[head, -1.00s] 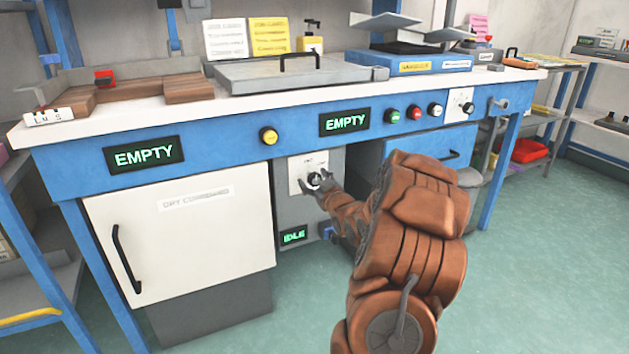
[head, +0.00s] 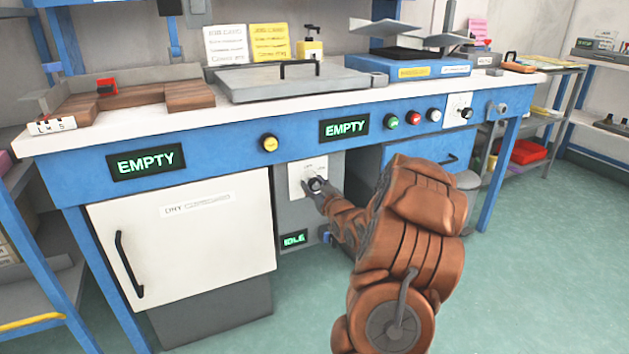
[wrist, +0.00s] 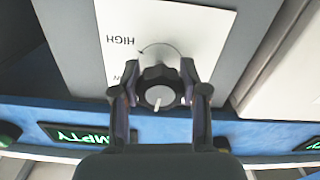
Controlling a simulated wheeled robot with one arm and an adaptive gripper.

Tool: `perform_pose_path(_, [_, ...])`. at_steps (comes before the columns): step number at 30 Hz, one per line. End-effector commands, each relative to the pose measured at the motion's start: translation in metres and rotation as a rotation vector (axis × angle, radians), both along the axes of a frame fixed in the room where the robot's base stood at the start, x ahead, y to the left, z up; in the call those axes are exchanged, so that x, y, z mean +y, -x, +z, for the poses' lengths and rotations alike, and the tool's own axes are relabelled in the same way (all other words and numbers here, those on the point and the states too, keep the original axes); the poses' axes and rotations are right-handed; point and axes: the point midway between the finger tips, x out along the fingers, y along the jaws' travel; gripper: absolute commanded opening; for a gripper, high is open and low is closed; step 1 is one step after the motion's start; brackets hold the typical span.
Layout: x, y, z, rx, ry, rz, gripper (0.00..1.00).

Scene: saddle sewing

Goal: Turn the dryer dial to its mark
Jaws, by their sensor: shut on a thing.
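The dryer dial (head: 316,184) is a dark round knob on a white plate (head: 297,178) on the grey panel under the bench. In the wrist view the dial (wrist: 160,95) has a grey face with a pale pointer line aimed toward the bottom of the picture. A curved arrow and the word HIGH are printed on the plate (wrist: 190,30); part of another label is hidden by a finger. My gripper (wrist: 159,92) has one finger on each side of the dial and is shut on it. It also shows in the head view (head: 318,188), at the panel.
A display (head: 293,240) below the dial reads IDLE. The white dryer door (head: 185,245) with a dark handle is left of the panel. A yellow button (head: 269,143) and two EMPTY displays are on the blue rail above. Open floor lies in front.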

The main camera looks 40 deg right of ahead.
Motion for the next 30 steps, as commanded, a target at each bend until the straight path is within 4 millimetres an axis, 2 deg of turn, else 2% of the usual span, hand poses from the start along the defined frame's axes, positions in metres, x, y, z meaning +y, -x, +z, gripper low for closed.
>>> perform_pose_path(1, [0.0,-0.0004,0.0075,-0.011,-0.032,0.0,0.09])
perform_pose_path(7, [0.0002,-0.0004,0.0086,-0.062,-0.184,-0.001,0.09])
perform_pose_path(21, [0.0015,-0.0007,0.0058,-0.206,-0.589,-0.001,0.09])
perform_pose_path(30, [0.0017,-0.0009,0.0043,-0.272,-0.776,-0.001,0.09])
